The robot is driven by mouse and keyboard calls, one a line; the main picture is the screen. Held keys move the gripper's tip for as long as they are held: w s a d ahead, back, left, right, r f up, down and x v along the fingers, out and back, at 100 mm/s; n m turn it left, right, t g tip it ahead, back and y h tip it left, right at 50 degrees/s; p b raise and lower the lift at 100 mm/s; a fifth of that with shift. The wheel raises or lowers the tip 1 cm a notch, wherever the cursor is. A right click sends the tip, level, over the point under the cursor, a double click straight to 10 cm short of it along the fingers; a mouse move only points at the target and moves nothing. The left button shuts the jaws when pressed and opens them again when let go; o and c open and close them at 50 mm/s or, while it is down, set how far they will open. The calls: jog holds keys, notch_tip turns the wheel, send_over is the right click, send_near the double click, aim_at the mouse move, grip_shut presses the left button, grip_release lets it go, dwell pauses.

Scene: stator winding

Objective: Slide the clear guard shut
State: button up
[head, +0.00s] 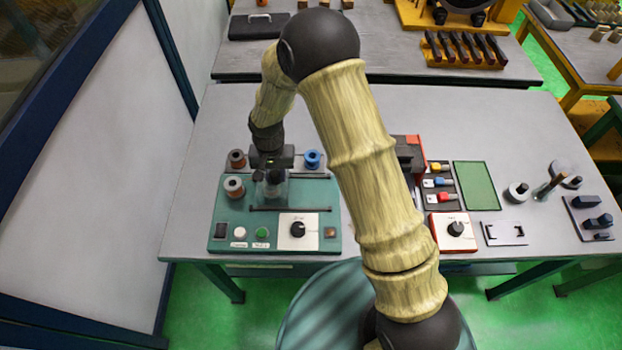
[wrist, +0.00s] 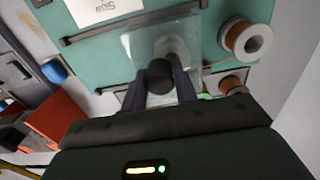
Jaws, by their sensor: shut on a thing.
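The clear guard (wrist: 140,43) is a see-through cover on the teal winding station (head: 217,208). In the wrist view my gripper (wrist: 160,82) is shut on its dark round knob (wrist: 160,72), with one finger on each side. In the head view my gripper (head: 271,178) is at the guard, near the left end of two dark rails; the front rail (head: 300,209) runs on to the right of it. A pale round part shows blurred through the guard. My gripper and arm hide much of the guard in the head view.
Copper spools (head: 233,187) stand close left of the guard. A blue spool (head: 312,158) stands behind the rails. A dial panel (head: 298,230) and buttons (head: 262,233) are along the station's front. A red-edged unit (head: 452,230) is to the right.

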jog(key=shift+a, duration=0.2)
jog(key=o, duration=0.7)
jog(key=shift+r+p, duration=2)
jog(key=shift+r, duration=1)
jog(key=shift+d, duration=0.1)
